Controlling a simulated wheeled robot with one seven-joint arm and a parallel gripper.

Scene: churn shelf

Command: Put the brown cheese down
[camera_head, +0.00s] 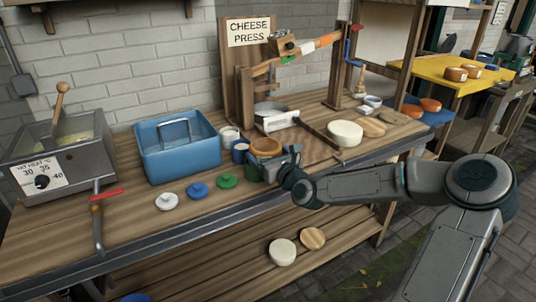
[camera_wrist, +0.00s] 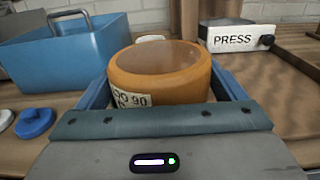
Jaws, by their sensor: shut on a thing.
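The brown cheese (camera_wrist: 160,75) is a round orange-brown wheel with a pale label reading partly "90" on its near side. It sits between the fingers of my gripper (camera_wrist: 162,98) in the wrist view, which is shut on it. In the head view the brown cheese (camera_head: 266,146) is at the middle of the bench, near the front, with my gripper (camera_head: 268,160) around its lower part. I cannot tell whether the cheese touches the bench top (camera_head: 300,163) or is held just above it.
White and blue cups (camera_head: 230,135) are close behind. The cheese press (camera_head: 275,118) is behind, and a pale cheese (camera_head: 345,133) sits right.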

